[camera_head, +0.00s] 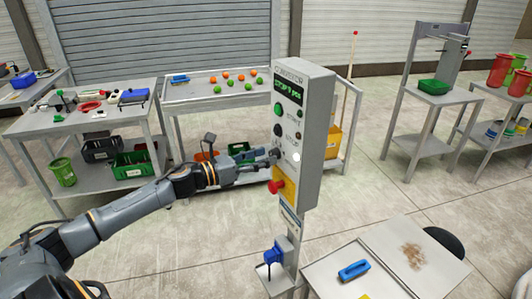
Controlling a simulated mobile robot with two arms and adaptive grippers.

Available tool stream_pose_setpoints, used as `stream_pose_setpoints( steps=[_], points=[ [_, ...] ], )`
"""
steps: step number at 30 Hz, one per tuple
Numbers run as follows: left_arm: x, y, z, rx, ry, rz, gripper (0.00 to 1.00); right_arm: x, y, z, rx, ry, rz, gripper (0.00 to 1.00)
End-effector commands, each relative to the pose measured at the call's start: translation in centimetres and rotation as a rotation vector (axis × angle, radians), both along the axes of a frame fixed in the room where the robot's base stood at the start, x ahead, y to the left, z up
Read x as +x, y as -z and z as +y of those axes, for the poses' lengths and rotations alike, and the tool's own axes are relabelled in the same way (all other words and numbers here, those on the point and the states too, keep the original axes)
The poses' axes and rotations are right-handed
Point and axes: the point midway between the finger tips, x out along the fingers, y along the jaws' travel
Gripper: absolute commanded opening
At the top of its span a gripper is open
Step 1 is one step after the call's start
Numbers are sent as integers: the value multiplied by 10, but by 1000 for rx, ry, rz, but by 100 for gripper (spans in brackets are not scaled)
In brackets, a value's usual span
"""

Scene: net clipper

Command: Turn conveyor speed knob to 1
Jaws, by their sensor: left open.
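The conveyor control box (316,135) is a tall grey panel on a post. Its front carries a green-lit display, a green button (277,109), a black knob (278,130) and a red emergency-stop button (277,187) on a yellow plate. My left gripper (271,156) reaches in from the left, its fingertips at the panel front just below the black knob. It is open. The fingers overlap the panel in view, so I cannot tell whether they touch it or what is behind them. The speed marks are too small to read. My right gripper is out of view.
A table (40,125) with tools stands at left, and a sloped table (200,95) with orange and green balls stands behind. A blue item (274,253) is mounted low on the post. A front-right table (385,245) holds a blue brush (354,271).

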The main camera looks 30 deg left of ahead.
Motion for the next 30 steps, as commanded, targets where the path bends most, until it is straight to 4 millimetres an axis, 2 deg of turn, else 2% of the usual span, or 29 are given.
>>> stream_pose_setpoints(
  steps=[6,15,16,21,24,30],
  points=[
    [11,-2,-6,0,1,-1,53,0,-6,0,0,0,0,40],
    [13,0,-7,1,1,0,53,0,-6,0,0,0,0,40],
    [13,0,-7,1,1,0,51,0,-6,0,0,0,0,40],
    [12,0,-7,1,1,0,16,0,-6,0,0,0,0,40],
    [12,0,-7,1,1,0,0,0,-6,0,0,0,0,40],
    [12,0,-7,-7,1,4,0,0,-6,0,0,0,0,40]
  ],
)
